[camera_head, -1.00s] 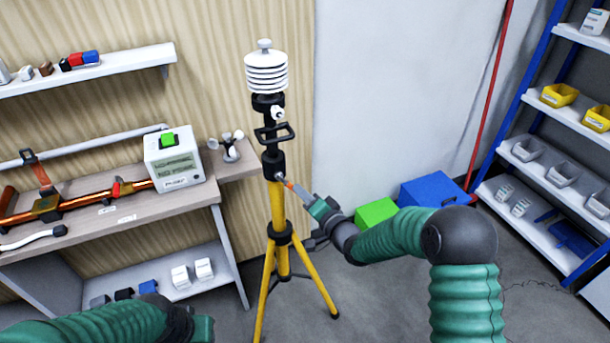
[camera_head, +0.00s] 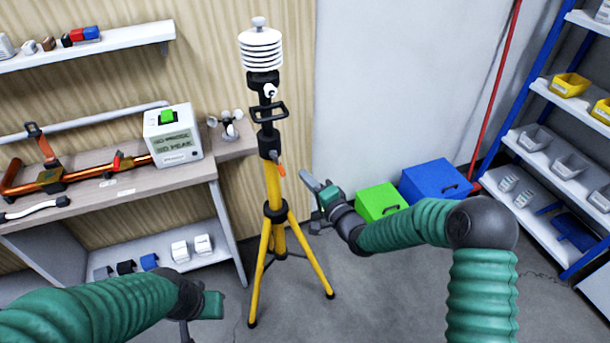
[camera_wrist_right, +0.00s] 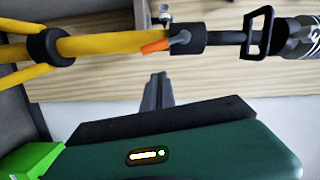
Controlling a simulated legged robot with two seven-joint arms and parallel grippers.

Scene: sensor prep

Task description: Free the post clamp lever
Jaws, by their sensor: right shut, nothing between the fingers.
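The yellow tripod post (camera_head: 273,190) stands upright, with a black clamp collar (camera_head: 268,145) on its upper part. The clamp lever (camera_head: 281,170) has an orange handle and hangs down along the post's right side. In the right wrist view the post lies sideways, and the orange lever (camera_wrist_right: 156,46) points along it from a grey pivot. My right gripper (camera_head: 307,179) is to the right of the lever, apart from it, shut and empty. Its fingers show in the wrist view (camera_wrist_right: 157,90), with a gap to the post. My left gripper (camera_head: 212,305) is low at left; its fingers are unclear.
A white louvred sensor (camera_head: 260,48) tops the post, above a black handle. A workbench (camera_head: 190,178) at left carries a display box (camera_head: 173,135) and copper pipe. Green (camera_head: 378,201) and blue (camera_head: 435,180) boxes sit behind my right arm. Shelving stands at right.

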